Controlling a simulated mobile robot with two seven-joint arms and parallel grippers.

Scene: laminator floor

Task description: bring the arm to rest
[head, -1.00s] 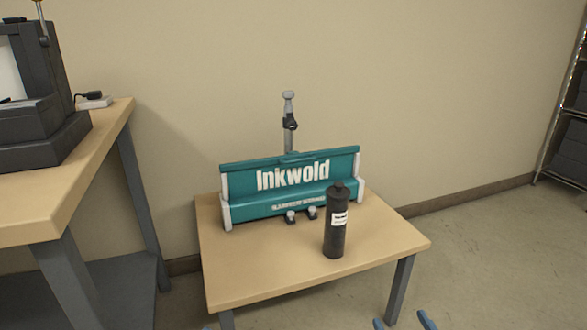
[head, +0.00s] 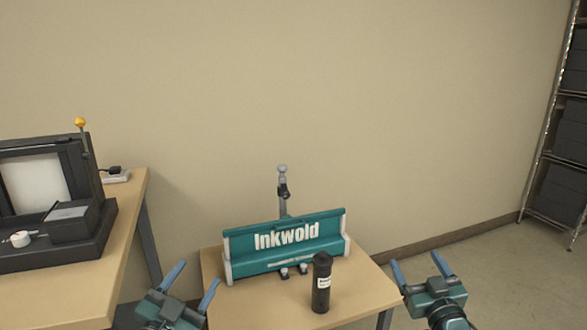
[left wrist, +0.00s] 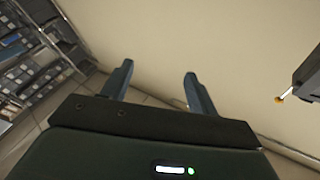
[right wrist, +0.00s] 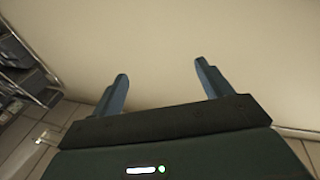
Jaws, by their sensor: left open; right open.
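My left gripper (head: 192,282) is open and empty at the bottom of the head view, in front of the gap between the two tables. Its spread fingers also show in the left wrist view (left wrist: 158,82). My right gripper (head: 417,270) is open and empty, to the right of the small table. Its spread fingers show in the right wrist view (right wrist: 160,82) with only wall and floor beyond them. Neither gripper touches anything.
A teal Inkwold machine (head: 290,262) and an upright black bottle (head: 321,285) stand on the small table (head: 360,290). A dark machine with a yellow knob (head: 80,123) sits on the left table (head: 125,215). A metal shelf (head: 545,150) stands at the right.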

